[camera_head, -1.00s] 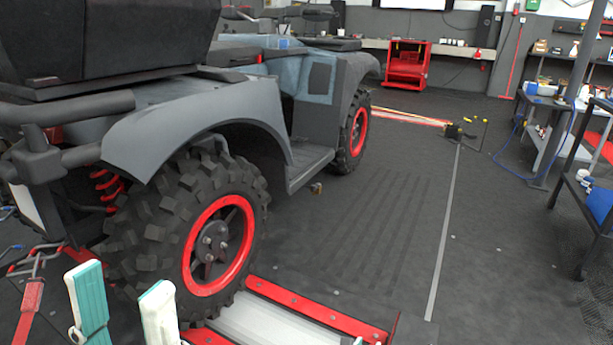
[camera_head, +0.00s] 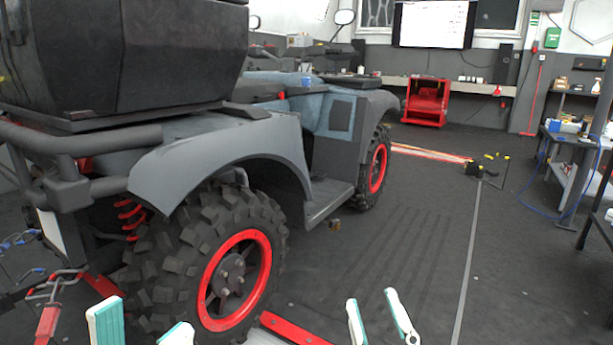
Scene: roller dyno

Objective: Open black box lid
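The black box (camera_head: 130,62) sits on the rear rack of a grey-blue quad bike (camera_head: 215,150) in the upper left of the head view. Its top is cut off by the frame edge, so I cannot tell how its lid stands. My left gripper (camera_head: 142,316) is at the bottom left, in front of the rear wheel and below the box. Its two white-and-teal fingers are apart with nothing visible between them. My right gripper (camera_head: 370,297) is at the bottom centre, right of the rear wheel, with its fingers apart and empty. Both grippers are clear of the box.
The knobbly rear wheel (camera_head: 225,265) with a red rim stands by a red dyno frame (camera_head: 290,328). A bumper bar (camera_head: 70,140) juts out below the box. Dark floor (camera_head: 410,235) is open to the right. A blue-and-grey workbench (camera_head: 570,150) stands at the far right.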

